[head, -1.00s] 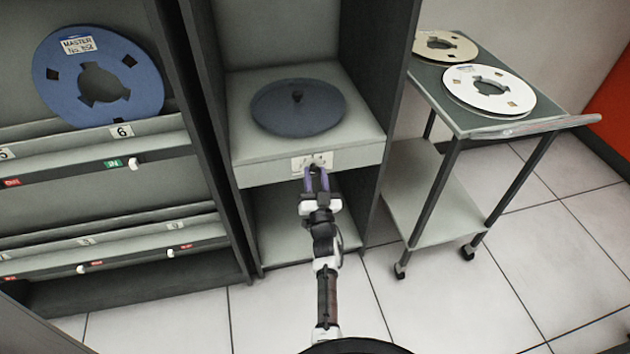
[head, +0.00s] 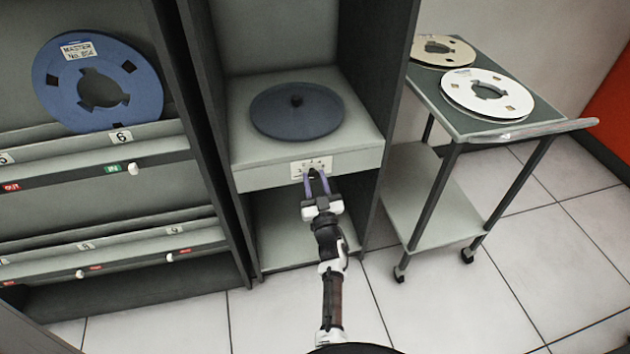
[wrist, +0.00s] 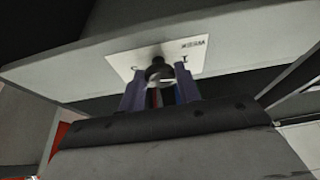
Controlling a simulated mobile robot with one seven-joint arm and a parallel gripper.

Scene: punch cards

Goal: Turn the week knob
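The week knob is a small dark round knob (wrist: 159,71) on a white label plate (head: 312,167) on the front edge of the pale shelf in the middle cabinet. In the head view the knob is small and partly hidden by the fingertips. My gripper (head: 317,176) reaches up to the plate from the front. In the wrist view my gripper's (wrist: 160,80) two purple fingers stand apart, one on each side of the knob. A narrow gap seems to show beside it, so the fingers look open around it. The plate's print is too small to read clearly.
A dark blue-grey disc (head: 297,110) lies on the shelf above the knob. Dark cabinet walls stand on both sides. A rack at left holds a blue reel (head: 98,85). A trolley (head: 462,125) with two reels stands at right. Floor in front is clear.

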